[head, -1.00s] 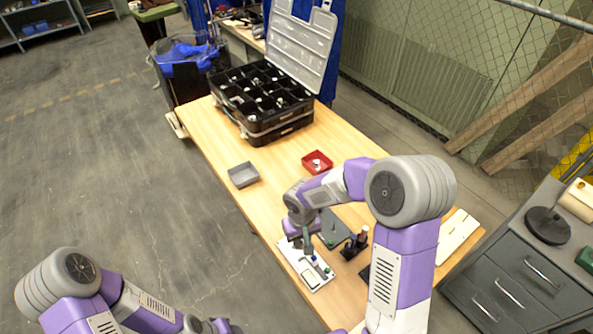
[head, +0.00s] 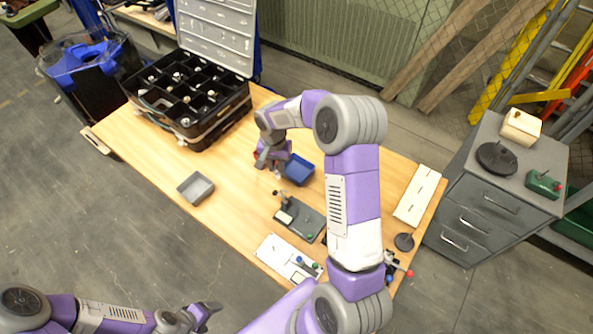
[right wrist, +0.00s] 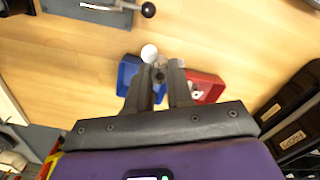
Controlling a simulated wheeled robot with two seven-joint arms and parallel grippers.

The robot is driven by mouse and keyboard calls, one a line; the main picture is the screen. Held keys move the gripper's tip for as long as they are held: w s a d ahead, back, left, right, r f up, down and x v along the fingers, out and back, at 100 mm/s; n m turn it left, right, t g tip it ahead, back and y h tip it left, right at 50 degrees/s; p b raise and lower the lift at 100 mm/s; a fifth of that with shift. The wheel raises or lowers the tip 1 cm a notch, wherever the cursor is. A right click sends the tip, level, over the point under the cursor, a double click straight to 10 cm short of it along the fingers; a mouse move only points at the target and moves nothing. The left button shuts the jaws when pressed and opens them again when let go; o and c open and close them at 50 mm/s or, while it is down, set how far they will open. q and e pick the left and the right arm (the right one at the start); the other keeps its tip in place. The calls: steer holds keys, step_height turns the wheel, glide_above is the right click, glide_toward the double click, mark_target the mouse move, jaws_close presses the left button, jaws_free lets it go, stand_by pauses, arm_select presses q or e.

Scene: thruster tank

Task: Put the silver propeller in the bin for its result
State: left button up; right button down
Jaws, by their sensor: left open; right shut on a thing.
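My right gripper (head: 268,166) hangs over the table beside the blue bin (head: 298,169). In the right wrist view its fingertips (right wrist: 160,74) are shut on the silver propeller (right wrist: 149,53), which shows as a small pale round shape. The blue bin (right wrist: 128,72) lies left of the fingers in that view and the red bin (right wrist: 209,82) right of them, with a small silver piece in it. In the head view the red bin is mostly hidden behind my gripper. A grey bin (head: 195,188) stands apart on the left. My left gripper (head: 206,312) is open and empty, off the table.
An open black case (head: 190,95) with parts in its compartments fills the table's far end. A dark fixture plate (head: 310,222) and a white plate (head: 275,255) lie nearer. A white panel (head: 418,195) lies at the right edge, by a grey drawer cabinet (head: 480,215).

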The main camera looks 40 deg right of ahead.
mark_target(298, 173)
steer(key=d+m, duration=0.5)
steer(key=d, duration=0.4)
steer(key=f, duration=0.6)
steer(key=f+b, duration=0.1)
steer(key=f, duration=0.2)
steer(key=shift+w+d+f, duration=0.15)
steer(key=shift+w, duration=0.25)
steer(key=c, duration=1.5)
jaws_free()
steer(key=shift+f, duration=0.15)
steer(key=o, duration=0.5)
